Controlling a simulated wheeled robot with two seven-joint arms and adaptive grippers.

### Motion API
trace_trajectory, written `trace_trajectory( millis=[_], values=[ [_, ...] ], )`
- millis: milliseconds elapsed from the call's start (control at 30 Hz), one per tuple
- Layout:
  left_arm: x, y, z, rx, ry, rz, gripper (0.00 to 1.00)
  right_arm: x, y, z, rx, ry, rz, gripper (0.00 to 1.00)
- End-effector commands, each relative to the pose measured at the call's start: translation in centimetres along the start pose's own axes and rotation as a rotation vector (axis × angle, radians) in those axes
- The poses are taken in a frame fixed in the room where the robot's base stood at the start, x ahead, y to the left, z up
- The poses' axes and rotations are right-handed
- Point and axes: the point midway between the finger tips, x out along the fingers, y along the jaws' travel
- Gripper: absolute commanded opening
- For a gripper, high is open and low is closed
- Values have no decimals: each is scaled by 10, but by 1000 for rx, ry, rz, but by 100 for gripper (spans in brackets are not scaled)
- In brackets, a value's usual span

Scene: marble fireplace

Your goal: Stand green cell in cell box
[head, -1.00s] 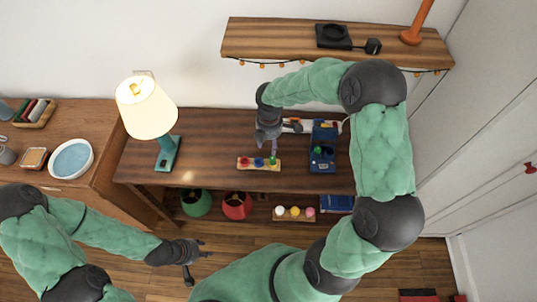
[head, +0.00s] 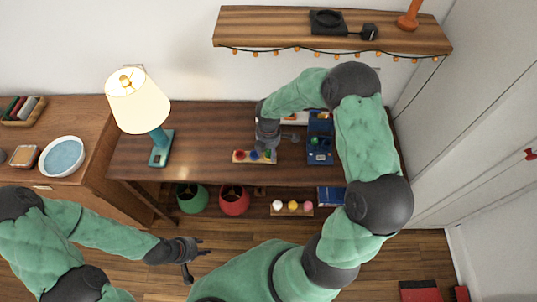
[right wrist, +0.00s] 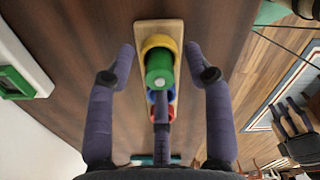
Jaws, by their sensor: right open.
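A green cell (right wrist: 158,68) stands in the yellow ring of a wooden rack (right wrist: 157,27), with blue and red rings beyond it. In the head view the rack (head: 238,157) lies on the desk, partly hidden by my right gripper (head: 268,148). In the right wrist view that gripper (right wrist: 160,62) is open, one finger on each side of the green cell, apart from it. A blue box (head: 320,127), seemingly the cell box, stands right of the rack with a green item inside; its slots are too small to tell. My left gripper (head: 198,264) is open and empty, over the floor.
A lit lamp (head: 138,105) stands at the desk's left. A shelf (head: 260,25) hangs above the desk (head: 200,150). Green (head: 192,198) and red (head: 233,200) containers and a tray of coloured balls (head: 292,208) sit below. The desk between lamp and rack is clear.

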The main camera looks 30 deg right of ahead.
Motion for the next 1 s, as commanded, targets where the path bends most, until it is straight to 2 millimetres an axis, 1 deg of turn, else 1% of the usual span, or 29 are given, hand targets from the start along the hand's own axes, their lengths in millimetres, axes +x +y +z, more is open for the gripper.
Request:
trace_trajectory(
  millis=[100,133,167,200,267,300,333,667,767,867,967,1000],
  values=[
    [-1,0,0,0,0,0,40,-1,0,0,0,0,0,52],
    [-1,0,0,0,0,0,40,-1,0,0,0,0,0,50],
    [-1,0,0,0,0,0,40,-1,0,0,0,0,0,41],
    [-1,0,0,0,0,0,40,-1,0,0,0,0,0,30],
    [-1,0,0,0,0,0,40,-1,0,0,0,0,0,13],
    [-1,0,0,0,0,0,40,-1,0,0,0,0,0,2],
    [-1,0,0,0,0,0,40,-1,0,0,0,0,0,0],
    [-1,0,0,0,0,0,40,-1,0,0,0,0,0,0],
    [-2,1,0,0,0,0,40,-4,0,0,0,0,0,0],
    [-4,2,0,0,0,0,40,-10,0,0,0,-1,1,0],
    [-8,3,0,0,0,0,40,-22,0,0,-1,-1,1,0],
    [-10,4,0,0,0,0,40,-28,1,1,0,-2,2,0]
  ],
)
